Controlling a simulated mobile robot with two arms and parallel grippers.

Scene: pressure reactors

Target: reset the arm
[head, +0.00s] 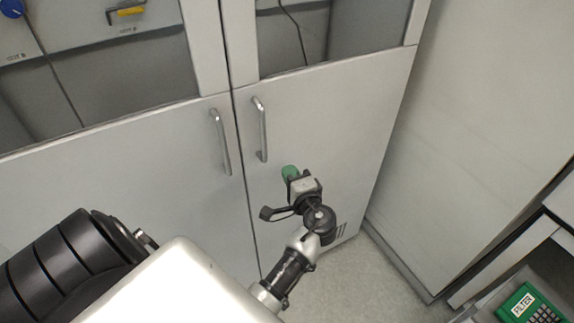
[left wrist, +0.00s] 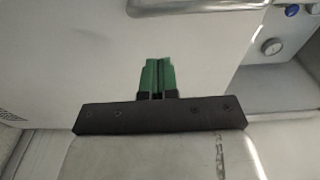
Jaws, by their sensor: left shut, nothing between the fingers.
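My left gripper (head: 290,173) has green fingertips and stands in front of the white cabinet's right door (head: 330,130), below and right of the door handles. In the left wrist view the green fingers (left wrist: 157,76) are together, with nothing between them. Whether the fingertips touch the door cannot be told. My right gripper is not in view.
The cabinet has two upright metal handles, a left one (head: 221,142) and a right one (head: 260,129). A white panel (head: 470,130) stands at the right. Bare floor (head: 370,285) shows below the doors.

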